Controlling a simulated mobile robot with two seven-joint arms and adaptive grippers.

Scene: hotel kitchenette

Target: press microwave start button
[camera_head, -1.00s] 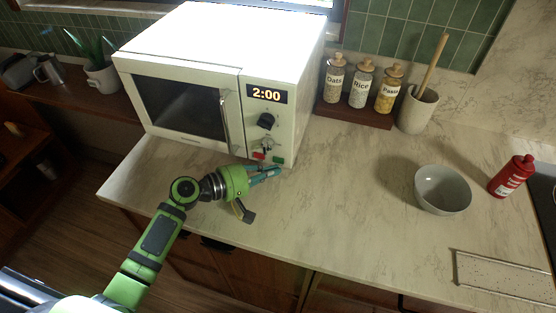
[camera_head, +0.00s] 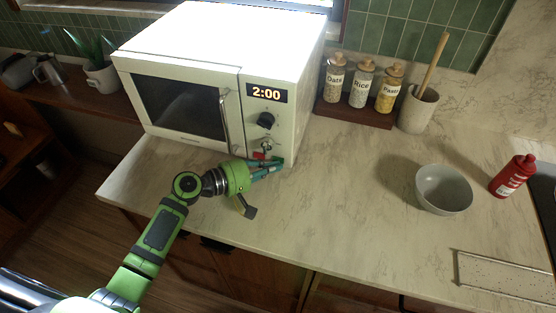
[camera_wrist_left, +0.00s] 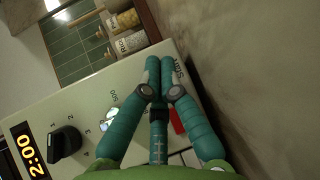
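The white microwave (camera_head: 215,50) stands on the counter with its door shut, and its display reads 2:00. Its control panel (camera_wrist_left: 95,110) fills much of the left wrist view, with a dark knob and the printed word "Start". My left gripper (camera_head: 278,167) is at the panel's lower right corner. In the left wrist view, its teal fingertips (camera_wrist_left: 160,66) are together and empty, right beside the "Start" label. They cover the start button there; I cannot tell whether they touch it. A red button (camera_wrist_left: 176,121) shows beside the fingers. My right gripper is out of view.
Oats, rice and pasta jars (camera_head: 361,84) stand on a wooden stand behind right, with a utensil pot (camera_head: 417,110) beside them. A grey bowl (camera_head: 443,190) and a red bottle (camera_head: 511,176) are farther right. The counter between is clear.

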